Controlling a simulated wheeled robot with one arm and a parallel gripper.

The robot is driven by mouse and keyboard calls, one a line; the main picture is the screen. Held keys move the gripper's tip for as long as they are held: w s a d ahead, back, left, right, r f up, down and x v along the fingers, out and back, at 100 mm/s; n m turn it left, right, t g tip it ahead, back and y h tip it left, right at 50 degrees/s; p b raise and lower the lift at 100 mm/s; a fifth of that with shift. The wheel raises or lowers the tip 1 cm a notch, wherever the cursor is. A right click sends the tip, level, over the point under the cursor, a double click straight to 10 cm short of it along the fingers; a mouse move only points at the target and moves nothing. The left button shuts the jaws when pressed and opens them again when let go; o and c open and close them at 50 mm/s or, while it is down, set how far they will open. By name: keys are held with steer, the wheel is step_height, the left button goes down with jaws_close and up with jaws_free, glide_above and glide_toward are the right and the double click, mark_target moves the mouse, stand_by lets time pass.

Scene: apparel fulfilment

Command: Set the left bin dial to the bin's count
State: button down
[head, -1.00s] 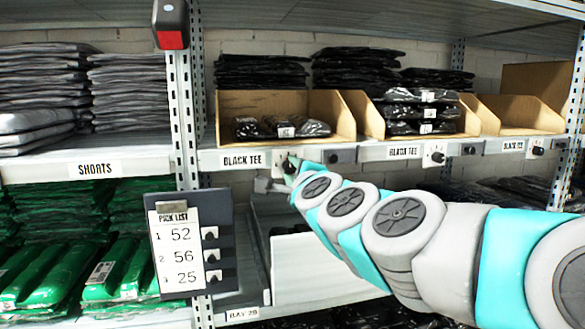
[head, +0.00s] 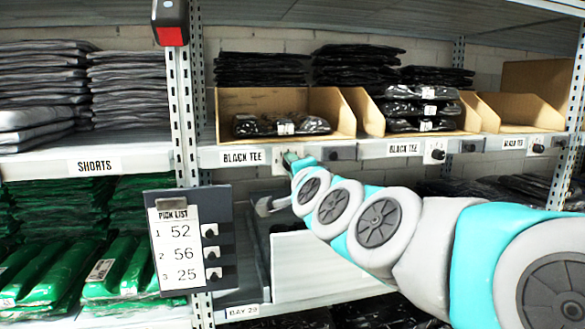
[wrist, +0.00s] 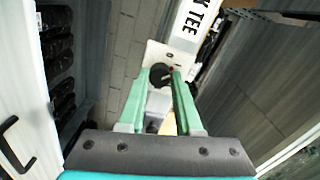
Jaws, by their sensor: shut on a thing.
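The left bin (head: 345,115) is an open cardboard bin with black bagged tees (head: 282,125) lying in it; their exact number is hard to tell. Its dial is hidden in the head view behind my gripper (head: 289,158), on the shelf edge below the bin. In the wrist view the black dial (wrist: 158,75) sits on a pale plate (wrist: 165,53), with a small red mark near its rim. The two green fingers of my gripper (wrist: 162,79) are closed on the dial, one on each side. The dial's numbers are not readable.
A middle bin (head: 460,122) with stacked black tees and a right bin (head: 530,120) have their own dials (head: 434,152) along the shelf edge. A pick list (head: 178,245) hangs on the post at left. A white box front (head: 325,265) lies below my gripper.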

steer(key=shift+f, duration=0.1)
steer(key=c, duration=0.6)
jaws_free()
steer(key=v, duration=0.8)
